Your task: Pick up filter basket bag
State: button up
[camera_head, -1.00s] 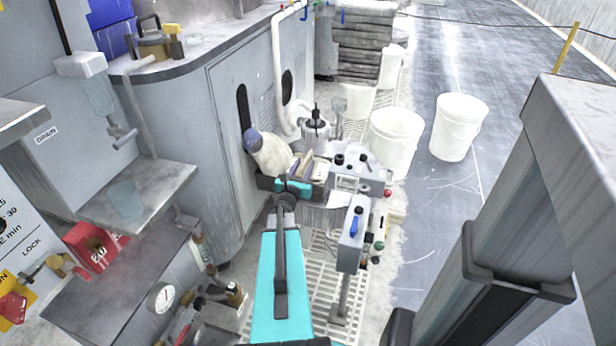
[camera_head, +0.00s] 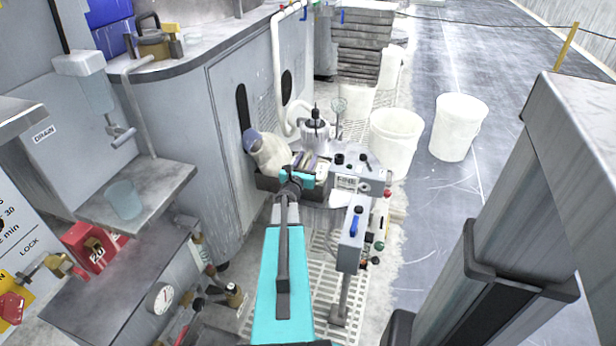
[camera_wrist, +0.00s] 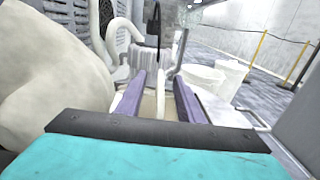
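A cream-white bag (camera_head: 271,153) with a blue-grey top leans against the grey cabinet, partly in a dark bin; I take it to be the filter basket bag. It fills the left side of the wrist view (camera_wrist: 50,75), close to my gripper. My gripper (camera_head: 309,161) is to the right of the bag, over the bin. In the wrist view my gripper (camera_wrist: 159,82) shows two purple fingers apart, with a pale surface and a thin white upright shape seen between them. The fingers are not around the bag. The bag's lower part is hidden by the bin.
A grey machine with a FINE label (camera_head: 346,182) stands just right. A white motor-like unit (camera_head: 315,133) and a mesh strainer (camera_head: 339,105) are behind. White buckets (camera_head: 396,140) stand right, with open floor beyond.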

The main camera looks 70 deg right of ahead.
grip_shut()
dwell(1.4)
